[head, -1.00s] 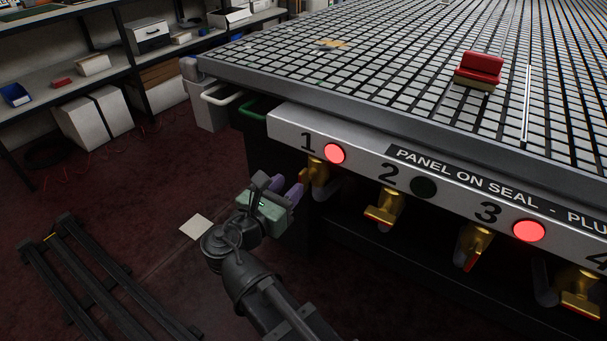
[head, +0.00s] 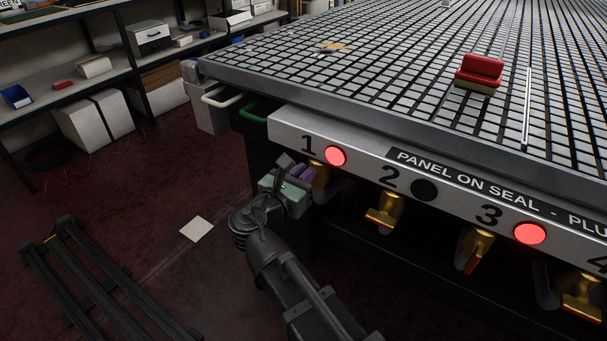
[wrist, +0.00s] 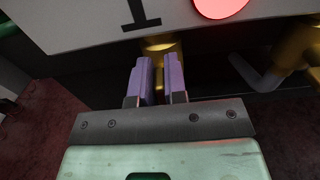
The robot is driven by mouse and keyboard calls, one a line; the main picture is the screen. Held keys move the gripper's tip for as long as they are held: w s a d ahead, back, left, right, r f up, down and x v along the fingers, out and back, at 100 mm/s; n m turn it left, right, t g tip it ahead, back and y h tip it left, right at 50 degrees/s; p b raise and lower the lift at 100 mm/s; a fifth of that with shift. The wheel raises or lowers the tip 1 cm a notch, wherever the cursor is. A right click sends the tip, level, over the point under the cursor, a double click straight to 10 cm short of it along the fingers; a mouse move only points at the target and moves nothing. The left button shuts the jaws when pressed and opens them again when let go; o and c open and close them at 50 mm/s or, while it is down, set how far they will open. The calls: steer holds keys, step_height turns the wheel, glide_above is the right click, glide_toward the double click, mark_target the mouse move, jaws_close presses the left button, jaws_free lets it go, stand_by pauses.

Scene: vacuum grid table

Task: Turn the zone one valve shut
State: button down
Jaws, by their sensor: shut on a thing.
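The zone one valve (head: 321,182) is brass and sits under the black number 1 on the table's front panel. My gripper (head: 306,174) has purple fingers and is at this valve, shut on its handle. In the wrist view, the two fingers (wrist: 159,80) stand close together, with the brass valve body (wrist: 161,44) just beyond their tips. The handle is mostly hidden between the fingers, so its angle cannot be told. The round zone one light (head: 335,156) above is lit red.
The zone two valve (head: 388,207), zone three valve (head: 475,248) and another brass valve (head: 582,288) line the panel to the right. Light two (head: 424,190) is dark; light three (head: 530,234) is red. A red-topped block (head: 480,70) lies on the grid table (head: 400,80).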

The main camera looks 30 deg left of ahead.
steer(key=shift+d, duration=0.1)
steer(key=m, duration=0.2)
steer(key=d+m, duration=0.1)
steer(key=m, duration=0.1)
steer(key=shift+f+m, duration=0.15)
steer(key=shift+m, duration=0.15)
steer(key=m, duration=0.3)
steer(key=d+m+b, duration=0.1)
steer(key=shift+f, duration=0.35)
steer(key=m, duration=0.3)
steer(key=f+m+b, duration=0.1)
steer(key=m, duration=0.5)
steer(key=shift+d+f+b, duration=0.3)
steer(key=shift+f+b, duration=0.05)
steer(key=shift+m, duration=0.3)
steer(key=c, duration=1.2)
jaws_free()
steer(key=shift+o, duration=0.2)
